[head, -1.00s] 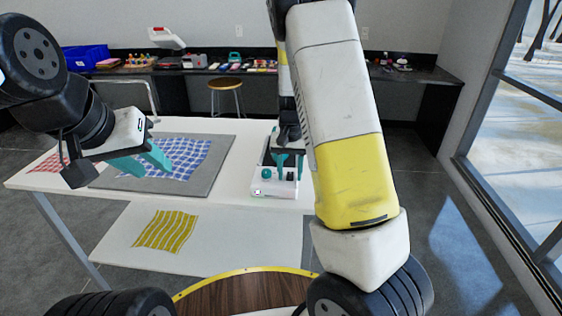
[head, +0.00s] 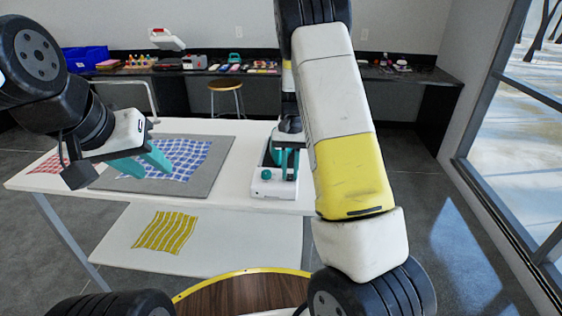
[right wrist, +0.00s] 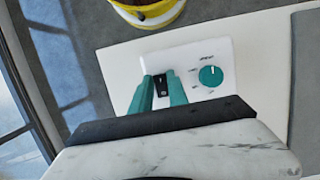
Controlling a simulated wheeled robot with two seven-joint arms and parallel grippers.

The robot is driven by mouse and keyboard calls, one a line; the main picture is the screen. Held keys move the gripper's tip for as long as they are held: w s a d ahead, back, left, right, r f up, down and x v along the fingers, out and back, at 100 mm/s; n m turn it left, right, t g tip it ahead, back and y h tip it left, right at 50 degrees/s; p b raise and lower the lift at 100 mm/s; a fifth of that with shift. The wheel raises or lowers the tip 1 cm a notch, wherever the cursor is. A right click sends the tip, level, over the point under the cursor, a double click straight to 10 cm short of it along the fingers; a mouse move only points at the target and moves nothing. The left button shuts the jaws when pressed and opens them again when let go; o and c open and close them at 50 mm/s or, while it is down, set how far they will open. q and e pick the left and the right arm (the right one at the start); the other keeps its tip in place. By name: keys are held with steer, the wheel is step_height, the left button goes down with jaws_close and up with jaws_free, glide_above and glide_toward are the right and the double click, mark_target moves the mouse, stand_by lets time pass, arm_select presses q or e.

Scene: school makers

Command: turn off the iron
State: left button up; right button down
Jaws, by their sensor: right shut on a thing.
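The white control unit (head: 272,190) with a teal knob (head: 266,175) sits near the right end of the white table. In the right wrist view its face shows the teal knob (right wrist: 210,75), printed marks around it, and a black rocker switch (right wrist: 162,92). My right gripper (head: 286,176) reaches down onto the unit. In the right wrist view its teal fingers (right wrist: 163,76) stand on either side of the switch, shut on it and partly hiding it. My left gripper (head: 155,174) is open and empty above the blue checked cloth (head: 193,158).
The white table (head: 225,185) also holds a grey mat (head: 212,172) and a red checked cloth (head: 47,164). A yellow striped cloth (head: 166,231) lies on the lower shelf. A stool (head: 225,86) and a cluttered back counter stand behind. A window is at right.

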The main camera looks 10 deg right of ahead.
mark_target(290, 174)
steer(key=c, duration=1.3)
jaws_free()
steer(key=shift+r, duration=0.1)
steer(key=v, duration=0.7)
steer(key=shift+w+r, duration=0.1)
steer(key=shift+r, duration=0.15)
steer(key=shift+r, duration=0.1)
steer(key=s+r+n+t+y, duration=0.2)
steer(key=s+r+t, duration=0.2)
steer(key=s+r, duration=0.85)
steer(key=s+a+r+t, duration=0.1)
steer(key=s, duration=0.3)
steer(key=s+n+t, duration=0.1)
steer(key=s+t, duration=0.1)
steer(key=s, duration=0.3)
steer(key=s+a+r+t, duration=0.1)
steer(key=s+t, duration=0.1)
steer(key=s, duration=0.2)
steer(key=shift+s+a+r+n+h, duration=0.3)
steer(key=shift+s+a+r+n, duration=0.05)
steer(key=shift+n, duration=0.05)
